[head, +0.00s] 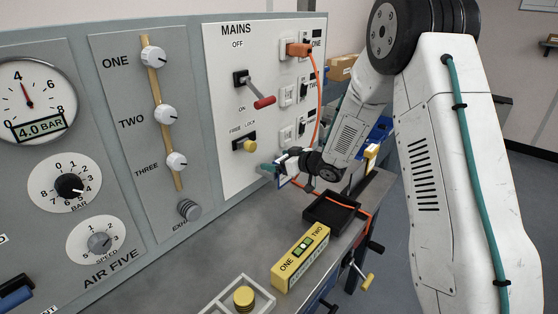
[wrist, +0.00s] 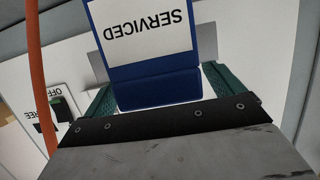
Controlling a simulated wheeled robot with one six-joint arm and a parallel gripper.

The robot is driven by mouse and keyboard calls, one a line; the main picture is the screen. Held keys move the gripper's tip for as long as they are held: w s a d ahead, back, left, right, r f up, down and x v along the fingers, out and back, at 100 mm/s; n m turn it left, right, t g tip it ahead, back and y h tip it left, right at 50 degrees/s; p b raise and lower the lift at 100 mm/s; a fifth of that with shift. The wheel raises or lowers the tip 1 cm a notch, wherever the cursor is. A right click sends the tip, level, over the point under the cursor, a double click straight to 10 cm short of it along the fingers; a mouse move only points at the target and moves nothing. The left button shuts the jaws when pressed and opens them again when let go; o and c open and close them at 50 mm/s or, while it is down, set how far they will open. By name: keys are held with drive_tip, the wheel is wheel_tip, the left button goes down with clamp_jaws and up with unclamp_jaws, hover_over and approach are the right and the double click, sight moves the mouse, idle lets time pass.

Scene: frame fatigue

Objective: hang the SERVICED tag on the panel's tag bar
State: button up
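The SERVICED tag (wrist: 158,88) is blue with a white label. It fills the upper middle of the wrist view, its lettering upside down, between the teal fingers of my gripper (wrist: 158,80). The gripper appears shut on it. In the head view my gripper (head: 277,167) is low in front of the white MAINS panel (head: 226,120), right of the FREE/LOCK knob. The tag is small and partly hidden there. I cannot make out the tag bar for sure in either view.
An orange cable (head: 321,85) hangs from a plug at the panel's right and also shows in the wrist view (wrist: 36,70). A red-handled lever (head: 263,101) sticks out. On the bench below are a black tray (head: 318,222) and a yellow ONE/TWO box (head: 300,258).

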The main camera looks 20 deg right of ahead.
drive_tip(key=v, duration=0.8)
drive_tip(key=shift+w+a, duration=0.1)
idle(0.3)
